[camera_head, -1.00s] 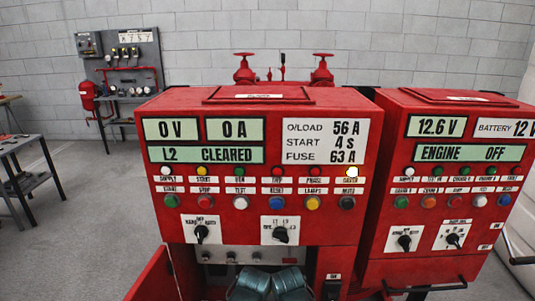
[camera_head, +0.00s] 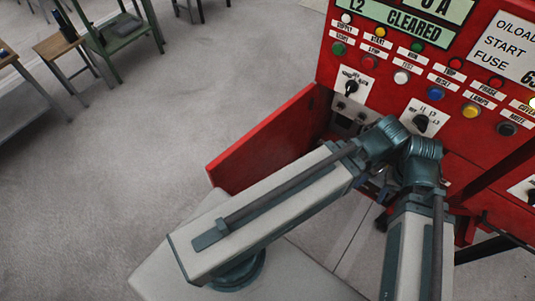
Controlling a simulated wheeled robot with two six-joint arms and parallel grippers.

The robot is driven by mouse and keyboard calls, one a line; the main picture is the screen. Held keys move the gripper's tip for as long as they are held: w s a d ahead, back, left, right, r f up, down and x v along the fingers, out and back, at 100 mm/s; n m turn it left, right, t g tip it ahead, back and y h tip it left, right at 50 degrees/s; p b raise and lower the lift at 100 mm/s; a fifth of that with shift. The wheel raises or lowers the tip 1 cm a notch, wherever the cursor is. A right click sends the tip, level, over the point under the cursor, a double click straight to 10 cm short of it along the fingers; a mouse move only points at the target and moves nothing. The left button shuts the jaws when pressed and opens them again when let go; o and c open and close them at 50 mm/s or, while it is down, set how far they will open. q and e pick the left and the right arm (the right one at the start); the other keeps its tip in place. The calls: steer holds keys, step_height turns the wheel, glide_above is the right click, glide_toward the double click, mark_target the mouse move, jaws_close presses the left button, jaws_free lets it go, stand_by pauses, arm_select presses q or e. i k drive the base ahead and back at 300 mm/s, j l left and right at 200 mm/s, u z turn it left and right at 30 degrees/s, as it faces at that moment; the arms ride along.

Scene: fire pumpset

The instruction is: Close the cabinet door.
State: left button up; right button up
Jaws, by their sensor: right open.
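The red cabinet door (camera_head: 265,143) stands open at the lower left of the control cabinet (camera_head: 393,62), swung out to the left. Its lower right part is hidden behind my left arm. Both of my arms come up from below and their blue-grey joints meet in front of the cabinet's lower opening. My right gripper (camera_head: 381,200) shows only in part, small and dark, below these joints, to the right of the door and apart from it; it is open. My left gripper is hidden behind the arm links. I see nothing held.
The cabinet's panel carries knobs, coloured buttons and displays above the opening. A green table (camera_head: 122,38) and a wooden stool (camera_head: 60,45) stand far at upper left. The grey floor left of the door is clear.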

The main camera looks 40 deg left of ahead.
mark_target(278, 142)
steer(key=k+j+z, duration=0.15)
steer(key=z, duration=0.25)
steer(key=k+j+z, duration=0.1)
steer(key=z, duration=0.25)
steer(key=k+z, duration=0.25)
steer(key=z, duration=0.15)
steer(key=k+z, duration=0.2)
steer(key=z, duration=0.15)
steer(key=k+j+z, duration=0.15)
steer(key=z, duration=0.3)
steer(key=k+z, duration=0.45)
steer(key=k+j, duration=0.1)
steer(key=k, duration=0.45)
steer(key=k+u, duration=0.3)
steer(key=u, duration=0.2)
steer(key=k+j+u, duration=0.1)
steer(key=k+u, duration=0.15)
steer(key=u, duration=0.25)
steer(key=k+j+u, duration=0.2)
steer(key=u, duration=0.25)
